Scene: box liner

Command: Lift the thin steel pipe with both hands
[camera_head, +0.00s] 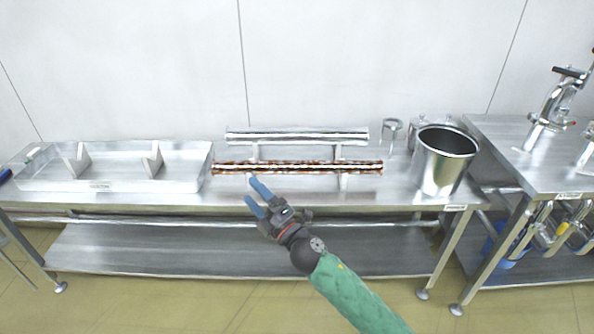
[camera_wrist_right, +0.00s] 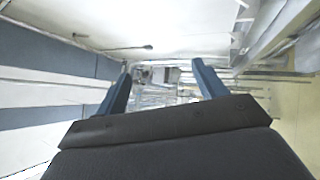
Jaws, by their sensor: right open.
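Two pipes lie left to right on holders on the steel table (camera_head: 400,195). The front pipe (camera_head: 297,167) is thinner, rusty brown with a bright streak along it. The rear pipe (camera_head: 297,134) is plain shiny steel and looks thicker. My right gripper (camera_head: 252,191) has blue fingers and is open and empty. In the head view its fingertips show just below the front pipe, left of its middle, apart from it. In the right wrist view the two fingers (camera_wrist_right: 163,75) are spread with nothing between them. My left gripper is in neither view.
A shallow metal tray (camera_head: 50,184) with dividers stands at the left of the table. A steel pot (camera_head: 438,165) stands at the right, with smaller metal items behind it. Another bench (camera_head: 545,160) adjoins at the right. A wall is close behind.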

